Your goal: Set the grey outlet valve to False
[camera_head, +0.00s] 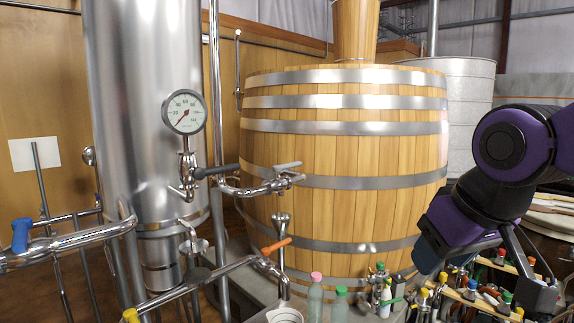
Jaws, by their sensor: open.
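A valve with a light grey lever handle (288,165) sits on a shiny metal pipe in front of the large wooden vat. Its lever lies roughly level, pointing right. The view does not make certain which is the outlet valve. My gripper (535,282) is open at the lower right, well away from both handles and touching neither. It is partly hidden by my arm and hard to make out.
The wooden vat (345,155) fills the middle, with a steel column (150,120) and gauge (184,111) at left. An orange-handled valve (277,245) sits lower, and a blue-handled one (20,235) is far left. Several small bottles (315,298) stand at the bottom.

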